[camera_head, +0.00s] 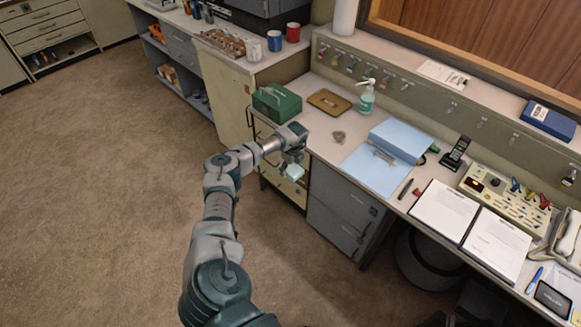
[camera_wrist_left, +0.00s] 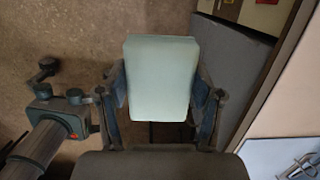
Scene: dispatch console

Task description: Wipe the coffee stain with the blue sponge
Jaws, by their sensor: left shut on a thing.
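My left gripper (camera_head: 291,158) is shut on the sponge (camera_head: 294,172), a pale blue-green block. In the left wrist view the sponge (camera_wrist_left: 161,78) sits between the two fingers of my left gripper (camera_wrist_left: 162,100). The gripper holds it in the air beside the front edge of the desk, in front of the drawers. The coffee stain (camera_head: 338,137) is a small brownish mark on the desk top, right of the gripper and apart from the sponge.
A green box (camera_head: 277,103), a brown tray (camera_head: 329,102) and a pump bottle (camera_head: 367,97) stand behind the stain. A light blue folder (camera_head: 376,170) lies right of it. The desk (camera_head: 322,146) is bare around the stain. Grey drawers (camera_head: 345,195) are below.

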